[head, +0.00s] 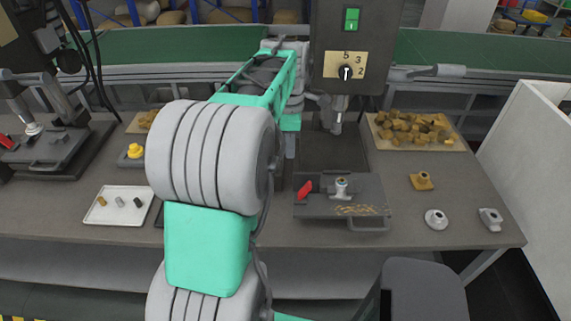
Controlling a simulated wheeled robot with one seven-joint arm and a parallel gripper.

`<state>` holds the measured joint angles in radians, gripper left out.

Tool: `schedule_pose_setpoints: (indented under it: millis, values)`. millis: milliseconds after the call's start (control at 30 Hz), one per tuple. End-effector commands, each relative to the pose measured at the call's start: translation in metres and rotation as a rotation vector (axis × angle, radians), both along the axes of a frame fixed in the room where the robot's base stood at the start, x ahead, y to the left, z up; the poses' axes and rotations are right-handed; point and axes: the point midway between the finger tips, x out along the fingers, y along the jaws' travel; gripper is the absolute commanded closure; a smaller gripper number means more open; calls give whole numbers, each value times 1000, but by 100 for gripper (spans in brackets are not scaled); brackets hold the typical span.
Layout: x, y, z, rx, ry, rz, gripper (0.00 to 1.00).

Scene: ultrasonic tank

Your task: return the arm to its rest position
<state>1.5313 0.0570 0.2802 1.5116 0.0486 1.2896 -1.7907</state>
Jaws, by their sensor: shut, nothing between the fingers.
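My teal and grey arm rises from the bottom of the head view and reaches over the bench toward the drill press. My gripper (290,146) shows as a small, narrow grey end below the last teal link, left of the drill chuck. It looks shut, with nothing visible held in it. It is above the bench, left of the press column area and behind the vise; its exact height is hard to tell. My thick upper arm hides part of the bench in the middle left.
The drill press (345,70) stands just right of my arm, with a red-handled fixture (345,207) before it. A tray of brown chips (374,123), a brass part (421,181) and two grey parts (436,219) lie right. A white tray (96,211) lies left. A white wall (525,150) bounds the right.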

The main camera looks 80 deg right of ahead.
Motion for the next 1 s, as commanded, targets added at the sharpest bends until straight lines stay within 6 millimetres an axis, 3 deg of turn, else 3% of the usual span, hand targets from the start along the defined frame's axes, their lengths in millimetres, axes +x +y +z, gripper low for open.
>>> schedule_pose_setpoints:
  millis: [167, 467, 567, 667, 767, 900, 967, 1000]
  values:
    - [-2, 0, 9, 1, 0, 1, 100]
    - [-1, 0, 10, 1, 0, 3, 100]
    - [6, 2, 11, -4, -1, 4, 100]
    - [45, 14, 16, -26, -4, 3, 100]
    - [113, 46, 23, -68, -22, -10, 100]
    - [209, 126, 29, -122, -87, -45, 100]
    - [242, 169, 29, -135, -126, -64, 100]
    - [260, 199, 28, -139, -157, -75, 100]
